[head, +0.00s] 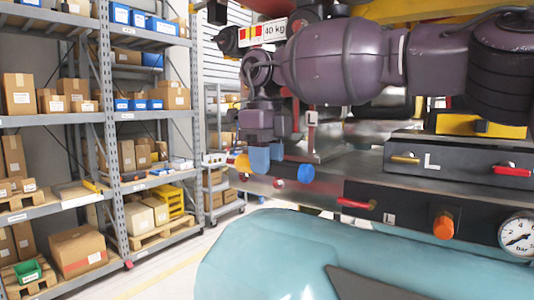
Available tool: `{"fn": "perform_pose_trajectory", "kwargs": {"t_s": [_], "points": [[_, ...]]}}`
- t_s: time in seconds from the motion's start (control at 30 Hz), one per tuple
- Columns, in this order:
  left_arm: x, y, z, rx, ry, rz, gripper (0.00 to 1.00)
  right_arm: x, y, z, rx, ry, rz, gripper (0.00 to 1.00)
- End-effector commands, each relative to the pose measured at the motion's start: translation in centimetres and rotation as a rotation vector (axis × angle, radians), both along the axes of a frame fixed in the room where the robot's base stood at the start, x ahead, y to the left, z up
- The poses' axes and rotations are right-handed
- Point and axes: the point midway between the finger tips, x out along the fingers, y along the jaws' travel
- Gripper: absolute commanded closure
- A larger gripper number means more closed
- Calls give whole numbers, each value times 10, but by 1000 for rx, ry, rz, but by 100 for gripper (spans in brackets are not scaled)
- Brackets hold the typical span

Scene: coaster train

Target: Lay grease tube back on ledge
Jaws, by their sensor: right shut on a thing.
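My right gripper (266,157), with pale blue fingertips on a purple arm, points down in the middle of the head view. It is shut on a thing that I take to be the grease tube. A small yellow-orange piece (242,163) shows just left of the fingertips and may be its end. The fingers hide the rest. A grey metal ledge (335,187) runs behind and right of the fingertips. I cannot tell whether the held thing touches it. My left gripper is not in view.
A blue knob (305,173) sits close right of the fingertips. A red handle (355,204), an orange knob (444,225) and a pressure gauge (518,236) lie farther right. A teal tank (290,255) bulges below. Shelves of boxes (80,250) stand left, beyond open floor.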

Motion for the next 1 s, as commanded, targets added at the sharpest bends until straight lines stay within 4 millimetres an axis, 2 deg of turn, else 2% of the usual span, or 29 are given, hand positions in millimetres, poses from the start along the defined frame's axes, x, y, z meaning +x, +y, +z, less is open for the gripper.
{"fn": "perform_pose_trajectory", "kwargs": {"t_s": [0.53,1.0], "points": [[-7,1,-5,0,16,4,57,0,-1,5,1,-5,1,100],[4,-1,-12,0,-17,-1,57,0,-1,-32,1,-5,1,100]]}}
